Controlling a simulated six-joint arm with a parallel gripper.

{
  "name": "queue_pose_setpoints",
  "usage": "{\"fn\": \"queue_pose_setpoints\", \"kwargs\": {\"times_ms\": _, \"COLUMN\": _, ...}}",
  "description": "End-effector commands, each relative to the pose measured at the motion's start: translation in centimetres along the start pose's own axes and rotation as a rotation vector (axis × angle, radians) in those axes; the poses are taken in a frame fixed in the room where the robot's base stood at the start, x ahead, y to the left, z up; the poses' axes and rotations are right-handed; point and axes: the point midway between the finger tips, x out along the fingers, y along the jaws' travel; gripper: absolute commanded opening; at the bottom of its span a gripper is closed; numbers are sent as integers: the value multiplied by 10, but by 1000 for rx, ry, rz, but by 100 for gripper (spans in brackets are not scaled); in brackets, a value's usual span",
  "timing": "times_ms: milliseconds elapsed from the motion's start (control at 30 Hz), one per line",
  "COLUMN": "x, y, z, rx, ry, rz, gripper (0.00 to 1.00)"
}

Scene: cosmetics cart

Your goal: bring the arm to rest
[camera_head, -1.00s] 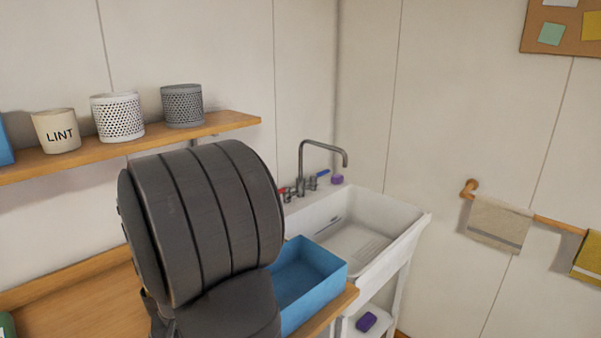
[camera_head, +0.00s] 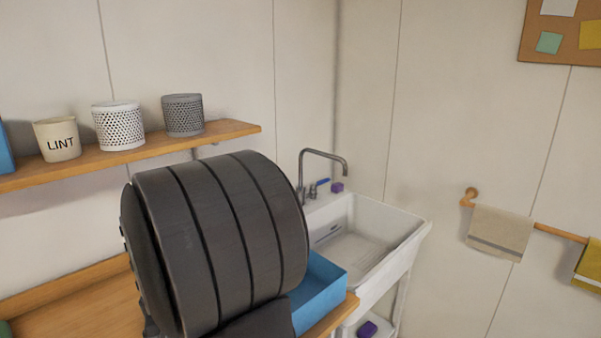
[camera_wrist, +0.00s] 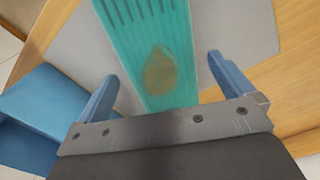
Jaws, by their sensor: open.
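My gripper (camera_wrist: 165,80) is open in the wrist view, its two blue fingers spread wide apart. No object is held between them. Below the fingers a teal ribbed board with a brownish oval patch (camera_wrist: 160,70) lies on a light grey sheet (camera_wrist: 240,40). In the head view my dark arm link fills the lower left and hides much of the counter; the gripper itself does not show there.
A blue bin (camera_head: 320,287) stands on the wooden counter (camera_head: 75,300) beside a white sink (camera_head: 365,245) with a faucet (camera_head: 320,155). A shelf (camera_head: 225,130) above holds a LINT cup (camera_head: 58,140) and two perforated cups. A towel (camera_head: 500,230) hangs on the right wall.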

Motion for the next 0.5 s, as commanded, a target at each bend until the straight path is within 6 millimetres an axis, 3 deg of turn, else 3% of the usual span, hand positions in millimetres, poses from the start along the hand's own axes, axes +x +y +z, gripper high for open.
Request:
{"fn": "queue_pose_setpoints", "kwargs": {"times_ms": 200, "x": 43, "y": 0, "z": 1, "rx": 0, "ry": -3, "rz": 1, "gripper": 98}}
{"fn": "queue_pose_setpoints", "kwargs": {"times_ms": 500, "x": -26, "y": 0, "z": -1, "rx": 0, "ry": 6, "rz": -2, "gripper": 98}}
